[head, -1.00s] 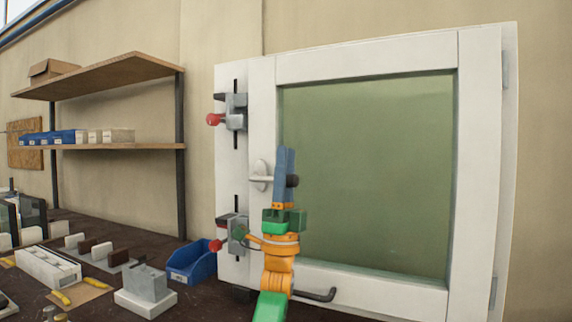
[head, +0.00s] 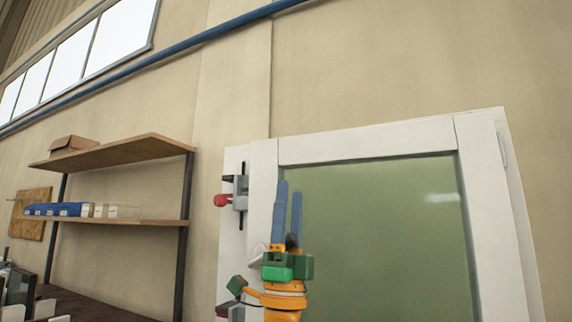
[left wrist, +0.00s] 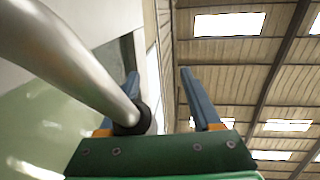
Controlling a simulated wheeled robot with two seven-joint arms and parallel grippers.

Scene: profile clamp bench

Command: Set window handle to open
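The white-framed window (head: 380,148) with a green pane stands at the right in the head view. Its handle has a pale base plate (head: 257,252), partly hidden by my gripper. In the left wrist view the silver handle lever (left wrist: 85,65) runs from the upper left to a dark end cap. My left gripper (head: 288,185) points up in front of the window frame. It also shows in the left wrist view (left wrist: 160,75), its blue fingers spread apart. The lever's end overlaps the left finger there; whether they touch I cannot tell. My right gripper is not in view.
A clamp with a red knob (head: 222,200) holds the window's left edge. A wooden shelf unit (head: 150,220) with blue bins (head: 55,209) stands at the left against the wall. The wall area above the window is clear.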

